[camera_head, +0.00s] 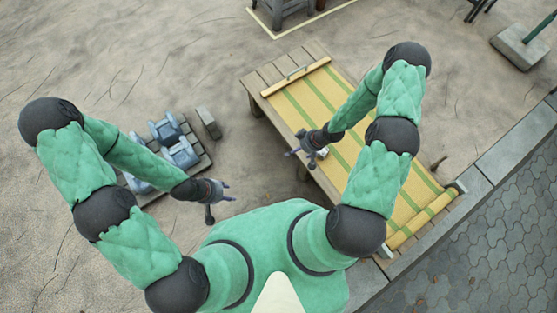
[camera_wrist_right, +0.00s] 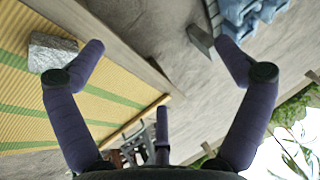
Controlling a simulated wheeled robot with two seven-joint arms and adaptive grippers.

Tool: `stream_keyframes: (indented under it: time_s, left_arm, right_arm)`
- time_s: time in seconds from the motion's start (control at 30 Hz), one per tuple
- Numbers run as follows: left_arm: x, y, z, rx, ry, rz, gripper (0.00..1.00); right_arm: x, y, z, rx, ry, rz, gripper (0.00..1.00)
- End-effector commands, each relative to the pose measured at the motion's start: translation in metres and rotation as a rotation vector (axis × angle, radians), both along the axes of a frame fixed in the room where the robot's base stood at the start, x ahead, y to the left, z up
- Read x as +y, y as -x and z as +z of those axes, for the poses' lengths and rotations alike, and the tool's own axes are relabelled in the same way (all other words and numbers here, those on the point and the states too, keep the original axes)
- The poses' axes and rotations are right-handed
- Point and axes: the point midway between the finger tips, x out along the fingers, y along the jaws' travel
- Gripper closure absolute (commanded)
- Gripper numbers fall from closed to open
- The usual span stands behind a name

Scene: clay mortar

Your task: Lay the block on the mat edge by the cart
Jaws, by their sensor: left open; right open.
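A rough grey stone block (camera_wrist_right: 52,52) lies on the yellow, green-striped mat (camera_wrist_right: 30,115) in the right wrist view, just beyond one finger of my right gripper (camera_wrist_right: 160,62). In the head view the mat (camera_head: 300,108) covers a wooden platform. My right gripper (camera_head: 302,151) is open and empty at the platform's left edge. A small pale patch of the block (camera_head: 323,152) shows beside it, mostly hidden. My left gripper (camera_head: 223,198) is open and empty over bare ground. A low slatted carrier (camera_head: 205,160) with blue items stands at left; I cannot tell whether it is the cart.
Blue containers (camera_head: 166,129) sit on the carrier, partly behind my left arm. A grey slab (camera_head: 208,122) stands near them. A rolled mat end (camera_head: 422,221) lies at the lower right. A stone kerb (camera_head: 515,153) runs along the right. Sandy ground between carrier and platform is clear.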

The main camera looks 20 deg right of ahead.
Motion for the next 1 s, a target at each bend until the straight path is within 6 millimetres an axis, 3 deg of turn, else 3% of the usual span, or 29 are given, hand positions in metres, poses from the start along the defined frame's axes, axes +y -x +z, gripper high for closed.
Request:
stream_keyframes:
  time_s: [0.03,0.1,0.2,0.33,0.5,0.6,1.0]
  left_arm:
    - [0.0,0.0,0.0,0.0,0.0,0.0,0.54]
    - [0.0,0.0,0.0,0.0,0.0,0.0,0.54]
    - [0.0,0.0,0.0,0.0,0.0,0.0,0.54]
    - [0.0,0.0,0.0,0.0,0.0,0.0,0.54]
    - [0.0,0.0,0.0,0.0,0.0,0.0,0.54]
    - [0.0,0.0,0.0,0.0,0.0,0.0,0.54]
    - [0.0,0.0,0.009,0.0,0.0,0.0,0.54]
  right_arm:
    - [0.026,0.008,0.011,0.04,-0.025,-0.035,0.0]
    - [0.054,0.021,0.023,0.103,-0.048,-0.104,0.0]
    - [0.086,0.046,0.04,0.196,-0.059,-0.199,0.0]
    - [0.112,0.079,0.057,0.296,-0.043,-0.301,0.0]
    - [0.123,0.107,0.069,0.37,-0.01,-0.386,0.0]
    - [0.125,0.114,0.071,0.386,-0.001,-0.404,0.0]
    - [0.125,0.114,0.08,0.388,0.0,-0.408,0.0]
